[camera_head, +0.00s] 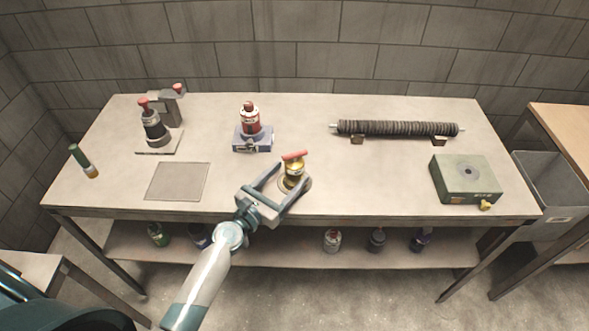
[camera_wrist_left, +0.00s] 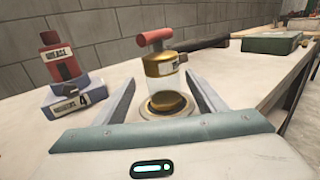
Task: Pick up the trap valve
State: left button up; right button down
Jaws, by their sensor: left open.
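The trap valve appears to be the brass-coloured piece (camera_head: 293,170) with a red T-shaped handle, upright on a round base near the front middle of the table. In the left wrist view the valve (camera_wrist_left: 160,65) has a clear section under its brass body, and its small label is not readable. My left gripper (camera_head: 291,175) is open, with one finger on each side of the valve. In the left wrist view the fingers (camera_wrist_left: 160,88) show gaps to the valve on both sides. My right gripper is not in view.
A red bottle on a blue-grey block (camera_head: 252,140) stands behind and left. A dark red-topped device (camera_head: 153,128), a flat plate (camera_head: 178,182) and a small tube (camera_head: 84,160) are left. A ribbed mesh tube (camera_head: 398,129) and a green box (camera_head: 464,180) are right.

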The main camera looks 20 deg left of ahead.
aim_at(303, 161)
pick_arm(q)
jog(key=shift+w+d, duration=0.15)
jog(key=shift+w, duration=0.45)
jog(key=shift+w+d, duration=0.1)
jog(key=shift+w, duration=0.2)
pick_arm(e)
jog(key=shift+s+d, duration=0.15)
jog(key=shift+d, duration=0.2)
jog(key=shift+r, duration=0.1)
pick_arm(q)
jog(key=shift+w+d, duration=0.15)
jog(key=shift+w, duration=0.1)
jog(key=shift+p+x, duration=0.35)
jog(key=shift+x, duration=1.95)
jog(key=shift+d+r, duration=0.15)
jog(key=shift+d, duration=0.05)
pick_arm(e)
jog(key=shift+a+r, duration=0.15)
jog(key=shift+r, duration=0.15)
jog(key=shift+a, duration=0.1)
pick_arm(q)
jog(key=c, duration=1.4)
jog(key=shift+r, duration=0.1)
